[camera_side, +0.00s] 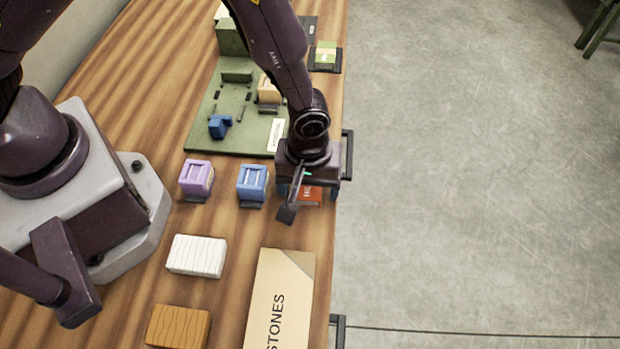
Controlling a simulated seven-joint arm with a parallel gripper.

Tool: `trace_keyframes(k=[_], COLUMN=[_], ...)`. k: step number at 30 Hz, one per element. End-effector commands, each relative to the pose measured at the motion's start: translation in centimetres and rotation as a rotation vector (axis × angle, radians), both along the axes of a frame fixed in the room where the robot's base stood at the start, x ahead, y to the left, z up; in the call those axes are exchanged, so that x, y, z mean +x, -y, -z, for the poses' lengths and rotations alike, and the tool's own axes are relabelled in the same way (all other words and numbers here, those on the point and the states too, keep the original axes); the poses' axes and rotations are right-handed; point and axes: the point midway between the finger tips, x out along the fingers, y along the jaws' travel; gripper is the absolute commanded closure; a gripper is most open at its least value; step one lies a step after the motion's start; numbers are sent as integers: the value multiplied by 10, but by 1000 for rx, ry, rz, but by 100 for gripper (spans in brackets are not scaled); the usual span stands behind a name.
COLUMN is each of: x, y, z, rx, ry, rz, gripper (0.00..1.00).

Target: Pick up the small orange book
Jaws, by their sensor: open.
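The small orange book (312,195) is on the wooden table near its right edge, mostly hidden under my gripper. Only part of its orange-red cover with white lettering shows. My gripper (300,200) is over the book, pointing down, with its jaws open. One finger shows on the near left side of the book. I cannot tell whether the fingers touch it.
A blue box (252,183) stands just left of my gripper, and a purple box (196,178) further left. A white block (197,256), a brown block (178,327) and a beige "STONES" box (281,300) lie nearer. A green board (205,130) with small pieces lies behind.

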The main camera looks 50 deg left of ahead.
Motion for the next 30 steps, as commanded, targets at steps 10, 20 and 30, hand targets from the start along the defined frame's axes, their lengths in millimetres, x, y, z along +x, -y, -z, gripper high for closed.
trace_keyframes(k=[10, 20, 30], x=[0, 0, 1], y=[0, 0, 1], z=[2, 2, -20], rx=[-1, -1, -2], ry=[1, 1, 5], rz=[0, 1, 2], gripper=[43, 76, 76])
